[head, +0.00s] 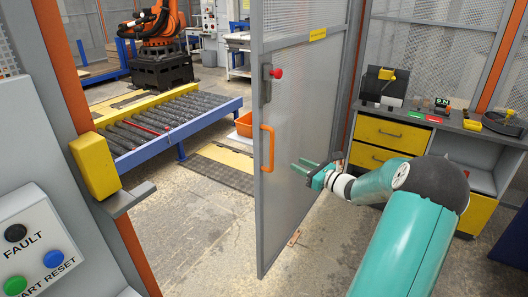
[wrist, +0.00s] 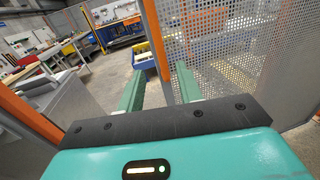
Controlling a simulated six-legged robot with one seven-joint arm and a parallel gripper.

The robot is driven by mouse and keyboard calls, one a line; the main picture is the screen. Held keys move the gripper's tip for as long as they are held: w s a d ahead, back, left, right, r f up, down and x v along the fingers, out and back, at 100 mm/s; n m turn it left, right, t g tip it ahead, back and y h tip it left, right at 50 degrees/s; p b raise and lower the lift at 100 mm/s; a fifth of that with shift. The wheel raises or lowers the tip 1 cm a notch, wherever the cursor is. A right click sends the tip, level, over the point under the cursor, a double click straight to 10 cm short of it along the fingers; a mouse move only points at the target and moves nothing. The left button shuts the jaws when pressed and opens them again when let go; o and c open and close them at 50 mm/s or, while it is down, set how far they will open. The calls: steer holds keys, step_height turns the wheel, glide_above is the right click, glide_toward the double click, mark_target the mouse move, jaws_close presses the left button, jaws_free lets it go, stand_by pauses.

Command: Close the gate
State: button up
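The gate (head: 312,115) is a tall grey framed panel of perforated mesh, and it stands open in the head view. It has an orange handle (head: 267,148) and a latch with a red knob (head: 275,73) on its free edge. In the wrist view its mesh (wrist: 225,75) fills the right side. My gripper (head: 303,167) is to the right of the handle in the head view, apart from it. Its two green fingers are spread with nothing between them, as the wrist view (wrist: 160,90) also shows. A yellow box (head: 95,165) sits on the left gate post.
A roller conveyor (head: 165,125) and an orange robot arm (head: 155,22) stand beyond the opening. A control panel (head: 35,245) is at the near left. A workbench with yellow drawers (head: 380,132) stands at the right. The floor in the opening is clear.

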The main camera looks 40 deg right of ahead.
steer(key=w, duration=0.1)
glide_above(272, 168)
steer(key=shift+w+d+r, duration=0.1)
steer(key=shift+w+d, duration=0.1)
steer(key=shift+w, duration=0.1)
jaws_close()
